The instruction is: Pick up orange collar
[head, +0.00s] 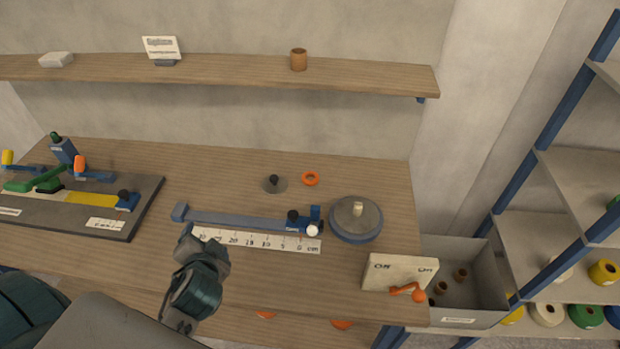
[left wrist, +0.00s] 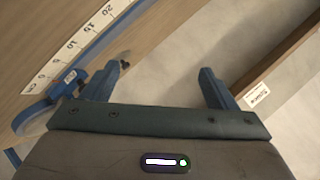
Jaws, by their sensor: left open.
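The orange collar (head: 311,184) is a small ring lying flat on the wooden table. It is right of a grey disc with a dark knob (head: 274,184) and behind the blue bar (head: 240,219). My left gripper (head: 190,240) is in front of the ruler's left end, well left of and nearer than the collar. In the left wrist view its two blue fingers (left wrist: 158,80) are spread apart with nothing between them. I cannot make out the collar in the left wrist view. My right gripper is not in view.
A round grey turntable (head: 341,231) and a white switch box (head: 385,274) with an orange lever stand right of the bar. A ruler (head: 250,242) lies before the bar. A shelf (head: 220,69) runs above the back. A bin (head: 470,317) stands at right.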

